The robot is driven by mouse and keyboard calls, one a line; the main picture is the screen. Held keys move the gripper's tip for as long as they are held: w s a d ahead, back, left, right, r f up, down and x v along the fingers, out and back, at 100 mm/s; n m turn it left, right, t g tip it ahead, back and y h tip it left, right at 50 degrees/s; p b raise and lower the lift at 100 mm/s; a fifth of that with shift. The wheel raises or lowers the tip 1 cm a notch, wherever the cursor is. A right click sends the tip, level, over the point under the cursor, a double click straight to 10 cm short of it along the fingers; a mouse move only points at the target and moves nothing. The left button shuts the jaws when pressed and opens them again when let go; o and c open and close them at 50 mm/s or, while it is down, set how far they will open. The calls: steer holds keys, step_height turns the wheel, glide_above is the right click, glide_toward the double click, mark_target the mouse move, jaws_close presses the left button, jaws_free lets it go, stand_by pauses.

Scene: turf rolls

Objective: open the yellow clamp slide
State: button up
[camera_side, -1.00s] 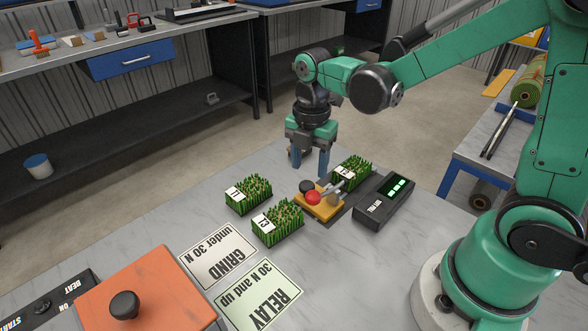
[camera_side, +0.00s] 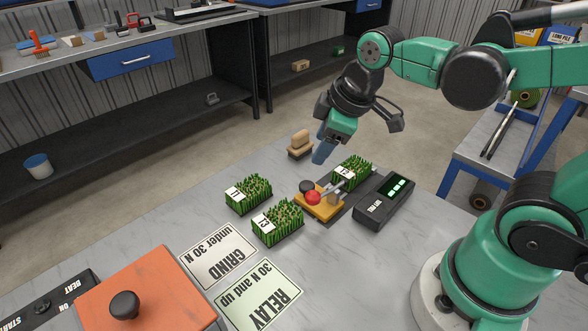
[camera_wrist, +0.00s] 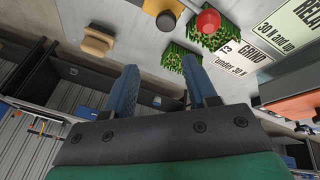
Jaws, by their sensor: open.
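The yellow clamp slide (camera_side: 319,204) lies on the marble table, with a red knob (camera_side: 313,197) and a dark round knob (camera_side: 306,186) on it. Its yellow body (camera_wrist: 162,7) is partly cut off at the top of the wrist view. A turf piece (camera_side: 352,172) stands at its far end. My gripper (camera_side: 322,155) is tilted above the table, behind and apart from the clamp. In the wrist view my gripper (camera_wrist: 162,80) has its two blue fingers spread with nothing between them.
Two turf pieces (camera_side: 248,194) (camera_side: 277,222) stand left of the clamp. A dark meter (camera_side: 384,201) with a lit display stands to its right. A tan-topped block (camera_side: 300,143) stands near the table's back edge. GRIND (camera_side: 218,256) and RELAY (camera_side: 259,294) cards lie in front.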

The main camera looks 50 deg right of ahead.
steer(key=m, duration=0.1)
steer(key=m+t, duration=0.1)
steer(key=m, duration=0.1)
steer(key=s+m, duration=0.1)
steer(key=m, duration=0.1)
steer(key=shift+r+t, duration=0.3)
steer(key=shift+s+a+m, duration=0.1)
steer(key=shift+s+m, duration=0.05)
steer(key=shift+m, duration=0.55)
steer(key=shift+c, duration=0.4)
steer(key=shift+t, duration=0.3)
steer(key=c, duration=0.4)
steer(key=shift+a+r+n, duration=0.1)
steer(key=shift+a+n, duration=0.2)
steer(key=shift+n, duration=0.1)
jaws_close()
steer(key=w+a+f+n+g+h, duration=0.1)
steer(key=a+n+g+h, duration=0.15)
steer(key=n, duration=0.75)
steer(key=w+a+n+g+h, duration=0.2)
steer(key=a+n+g, duration=0.15)
steer(key=n, duration=0.55)
steer(key=x, duration=1)
steer(key=shift+s+a+f, duration=0.1)
steer(key=shift+s+a, duration=0.1)
steer(key=shift+a, duration=0.05)
